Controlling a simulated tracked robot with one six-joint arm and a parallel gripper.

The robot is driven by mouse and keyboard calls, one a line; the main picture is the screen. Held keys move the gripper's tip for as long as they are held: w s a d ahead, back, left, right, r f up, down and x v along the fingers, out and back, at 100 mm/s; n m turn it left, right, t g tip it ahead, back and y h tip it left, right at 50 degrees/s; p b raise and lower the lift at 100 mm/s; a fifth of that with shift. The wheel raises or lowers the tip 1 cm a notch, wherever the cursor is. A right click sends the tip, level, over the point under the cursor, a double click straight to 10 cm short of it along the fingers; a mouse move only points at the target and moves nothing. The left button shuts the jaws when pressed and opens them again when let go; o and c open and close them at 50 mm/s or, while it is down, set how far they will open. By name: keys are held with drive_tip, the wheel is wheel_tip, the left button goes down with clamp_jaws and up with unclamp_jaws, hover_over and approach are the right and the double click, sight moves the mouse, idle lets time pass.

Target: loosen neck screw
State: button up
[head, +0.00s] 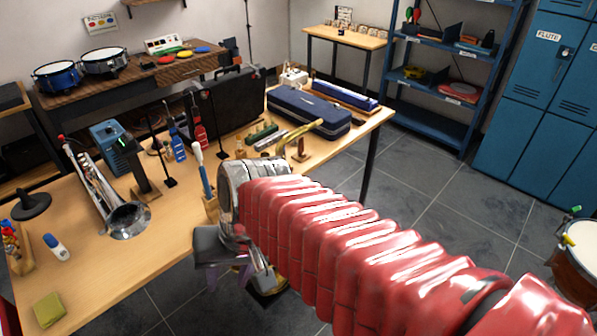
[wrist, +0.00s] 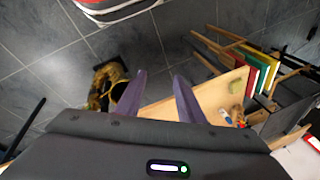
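My gripper (head: 228,278) hangs past the front edge of the table in the head view, under my red-sleeved arm. In the wrist view its two purple fingers (wrist: 160,84) are apart with nothing between them. A gold brass instrument (head: 268,279), perhaps a saxophone, is low by the floor, partly hidden by my wrist. In the wrist view the brass instrument (wrist: 103,88) lies left of the fingers, on or against a dark base, apart from them. I cannot make out a neck screw in either view.
The wooden table (head: 105,268) holds a silver horn (head: 128,218), a green-lit device (head: 130,150), upright tools (head: 203,170) and a dark blue case (head: 308,110). A drum (head: 580,245) stands at the right. The tiled floor (head: 450,210) between table and lockers (head: 530,110) is clear.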

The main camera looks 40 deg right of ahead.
drive_tip(key=w+d+f+m+t+y, duration=0.1)
drive_tip(key=w+d+m+t+y, duration=0.25)
drive_tip(key=d+m, duration=0.45)
drive_tip(key=w+d+f+m+t+y, duration=0.1)
drive_tip(key=w+d+m+t+y, duration=0.25)
drive_tip(key=m, duration=0.95)
drive_tip(key=s+d+m+t+h, duration=0.3)
drive_tip(key=d+m, duration=0.3)
drive_tip(key=d, duration=0.3)
drive_tip(key=s+d+m+t+h, duration=0.4)
drive_tip(key=d+m+t+h, duration=0.1)
drive_tip(key=d, duration=0.5)
drive_tip(key=shift+d+m+h, duration=0.15)
drive_tip(key=shift+m+h, duration=0.15)
drive_tip(key=shift+m, duration=0.2)
drive_tip(key=shift+w+r, duration=0.1)
drive_tip(key=shift+w, duration=0.05)
